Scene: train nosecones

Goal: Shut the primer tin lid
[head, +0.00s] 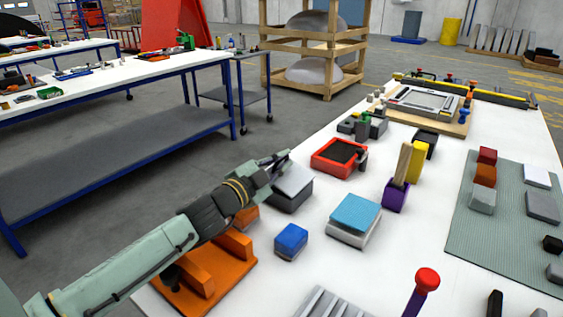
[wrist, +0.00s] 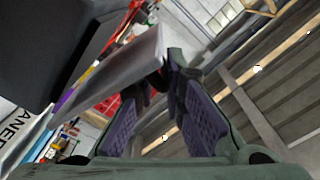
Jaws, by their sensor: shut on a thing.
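The primer tin, which I take to be the dark grey box (head: 288,201), stands on the white table just beyond the orange stand. Its lighter grey lid (head: 294,180) is at its top; in the head view I cannot tell how far it is open. In the wrist view the lid shows as a grey plate (wrist: 118,72), apart at an angle from a dark body (wrist: 45,40) at upper left. My gripper (head: 277,163) is at the lid's far left edge. In the wrist view its fingers (wrist: 166,78) close on the lid's edge.
An orange stand (head: 215,272) lies under my arm. A blue block (head: 291,240), a blue-topped box (head: 354,217), a red tray (head: 339,157) and a purple holder (head: 395,195) stand around the tin. Bare white tabletop lies between them. The table's left edge is close.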

